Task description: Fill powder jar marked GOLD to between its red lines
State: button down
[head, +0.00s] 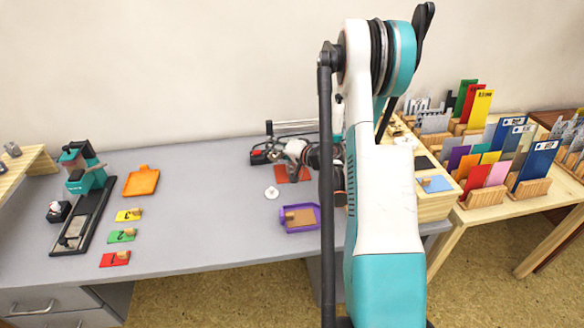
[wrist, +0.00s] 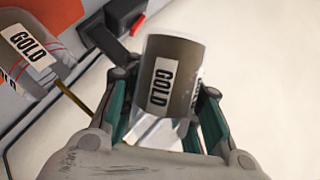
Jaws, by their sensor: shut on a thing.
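My gripper (wrist: 165,125) is shut on a clear container (wrist: 170,85) with a white GOLD label and brown-gold powder inside. It is held tilted in the wrist view. A second clear jar (wrist: 30,48), also labelled GOLD and with red lines, stands apart from it at the left of that view. A thin gold-brown streak runs from this jar's end to behind my gripper's left finger; it looks like falling powder. The jar's powder level is not clear. In the head view my arm hides most of the gripper area, above an orange-red tray (head: 286,179).
A black device with a red button (head: 257,155) stands behind the tray. A small white disc (head: 271,192) and a purple tray (head: 290,228) lie in front. A teal press (head: 85,175), an orange tray (head: 141,181) and numbered cards are left.

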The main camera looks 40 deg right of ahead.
jog(key=shift+a+f+m, duration=0.1)
jog(key=shift+f+m, duration=0.05)
jog(key=shift+m, duration=0.25)
dwell(0.4)
jog(key=shift+f+m+y, duration=0.1)
jog(key=shift+m+y, duration=0.2)
dwell(0.3)
jog(key=shift+f+t, duration=0.1)
jog(key=shift+t, duration=0.2)
jog(key=shift+a+f+m, duration=0.1)
jog(key=shift+f+m, duration=0.05)
jog(key=shift+m, duration=0.45)
jog(key=shift+f, duration=0.1)
dwell(0.4)
jog(key=shift+w+f+m+t+y, duration=0.15)
jog(key=shift+m+t+y, duration=0.15)
jog(key=shift+m+y, duration=0.15)
dwell(4.1)
